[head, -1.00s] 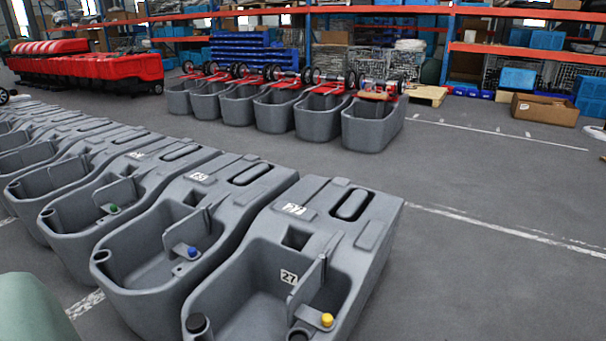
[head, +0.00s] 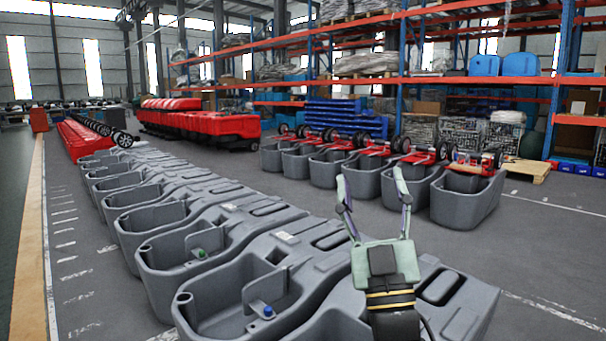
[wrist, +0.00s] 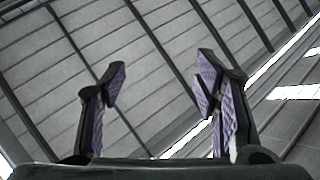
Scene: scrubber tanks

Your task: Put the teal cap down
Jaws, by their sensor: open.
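My gripper (head: 370,174) is raised in front of the nearest tanks in the head view, fingers pointing up. It is open, with nothing between its fingers; the wrist view shows the same open gap (wrist: 161,65) against the ceiling. I cannot make out a teal cap in any view. A blue cap (head: 268,311) sits in a grey tank (head: 215,318) left of my gripper. A small green cap (head: 201,253) sits in the tank beyond it. My arm covers part of the nearest tank (head: 455,305).
Grey tanks run in a row to the far left. Another row of grey tanks (head: 465,205) with red wheeled frames stands at the back right. Shelving (head: 480,88) and red machines (head: 205,125) stand behind. Grey floor is clear at the right and between the rows.

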